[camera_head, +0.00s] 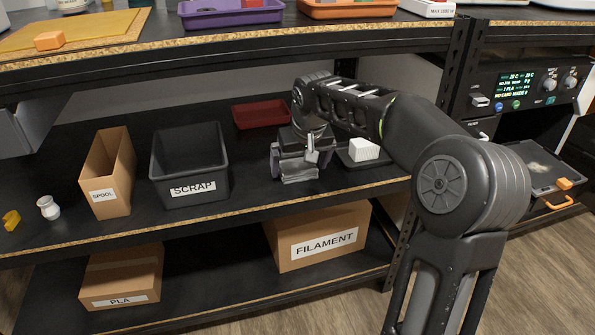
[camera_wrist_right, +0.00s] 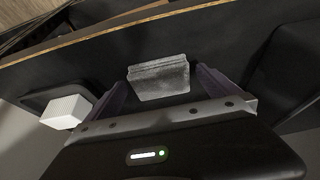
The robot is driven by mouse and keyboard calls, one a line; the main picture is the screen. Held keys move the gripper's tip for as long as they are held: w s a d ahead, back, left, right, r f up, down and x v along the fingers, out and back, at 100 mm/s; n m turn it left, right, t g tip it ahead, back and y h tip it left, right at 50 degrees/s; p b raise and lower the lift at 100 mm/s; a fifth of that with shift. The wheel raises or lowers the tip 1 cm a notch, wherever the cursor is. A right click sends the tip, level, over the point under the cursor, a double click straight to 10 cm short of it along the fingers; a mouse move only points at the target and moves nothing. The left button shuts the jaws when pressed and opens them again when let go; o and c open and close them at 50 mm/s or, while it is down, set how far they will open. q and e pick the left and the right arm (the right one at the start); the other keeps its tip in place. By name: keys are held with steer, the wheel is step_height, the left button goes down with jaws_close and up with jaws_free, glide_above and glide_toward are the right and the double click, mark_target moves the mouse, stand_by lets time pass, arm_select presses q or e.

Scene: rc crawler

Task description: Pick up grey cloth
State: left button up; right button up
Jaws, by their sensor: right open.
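The grey cloth (camera_head: 300,178) is a small folded stack on the black middle shelf, right of the scrap bin. It also shows in the right wrist view (camera_wrist_right: 158,77), lying between and beyond the purple fingers. My right gripper (camera_head: 298,164) is open, reaching down over the cloth with one finger on each side. I cannot tell whether the fingers touch the cloth. The gripper body hides part of the cloth in the head view. My left gripper is not in view.
A black SCRAP bin (camera_head: 190,168) and a SPOOL box (camera_head: 107,175) stand to the left. A red tray (camera_head: 262,113) lies behind. A white block (camera_head: 363,149) sits on a dark base right of the gripper. The upper shelf edge (camera_head: 230,43) runs overhead.

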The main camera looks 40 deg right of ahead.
steer(key=shift+w+d+f+b, duration=0.3)
steer(key=shift+w+f+b, duration=0.35)
steer(key=shift+w, duration=0.2)
steer(key=c, duration=1.4)
steer(key=shift+r, duration=0.15)
